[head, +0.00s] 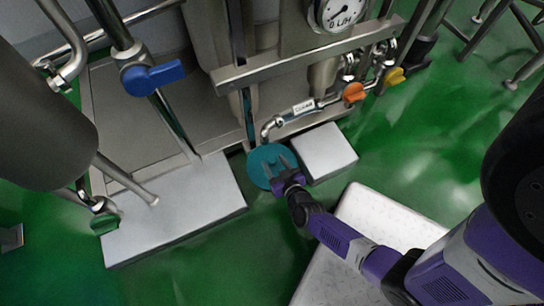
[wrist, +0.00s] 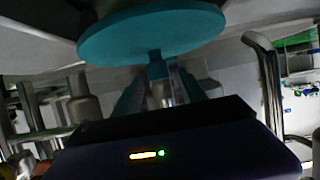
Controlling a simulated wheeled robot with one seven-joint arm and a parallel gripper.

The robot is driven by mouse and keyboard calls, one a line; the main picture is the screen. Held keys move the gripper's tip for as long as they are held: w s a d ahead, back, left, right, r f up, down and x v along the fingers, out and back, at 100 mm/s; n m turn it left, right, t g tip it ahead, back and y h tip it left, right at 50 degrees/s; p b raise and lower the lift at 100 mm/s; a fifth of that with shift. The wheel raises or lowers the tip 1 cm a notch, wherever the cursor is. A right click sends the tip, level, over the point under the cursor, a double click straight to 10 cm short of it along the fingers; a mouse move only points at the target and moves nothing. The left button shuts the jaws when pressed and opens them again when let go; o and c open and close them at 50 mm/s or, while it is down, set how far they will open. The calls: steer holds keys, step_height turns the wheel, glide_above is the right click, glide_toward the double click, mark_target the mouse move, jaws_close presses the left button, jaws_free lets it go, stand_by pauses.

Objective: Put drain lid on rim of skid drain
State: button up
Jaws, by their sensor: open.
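The drain lid (head: 262,158) is a flat teal disc by the front edge of the skid, below a small bent pipe. It also shows large at the top of the wrist view (wrist: 150,28), with a short teal knob (wrist: 156,66) on the side facing me. My gripper (head: 277,164) is open, with its two fingers across the lid in the head view. In the wrist view the knob appears between or just beyond the fingers; I cannot tell whether they touch it. I cannot make out the skid drain or its rim, nor what the lid rests on.
A grey block (head: 325,153) stands just right of the lid, and a wide grey plinth (head: 175,215) stands to its left. Pipes with a blue-handled valve (head: 153,78) and an orange-handled valve (head: 353,92) rise behind. A white speckled surface (head: 375,215) lies under my arm. Green floor is open in front.

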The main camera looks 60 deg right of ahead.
steer(key=s+a+r+n+t+y+p, duration=0.1)
steer(key=s+a+r+y+p, duration=0.1)
steer(key=s+a+r, duration=0.55)
steer(key=s+a+r+n+t+y+p, duration=0.15)
steer(key=s+a+r, duration=0.35)
steer(key=r, duration=0.5)
steer(key=s+a+r+n+y, duration=0.2)
steer(key=r, duration=0.9)
steer(key=s+a+r+n+t+y, duration=0.1)
steer(key=s+a+r+n+y, duration=0.1)
steer(key=r, duration=1)
steer(key=shift+a+r, duration=0.15)
steer(key=shift+a, duration=0.35)
steer(key=shift+s, duration=0.1)
step_height(320, 180, up, 32)
steer(key=p, duration=3.2)
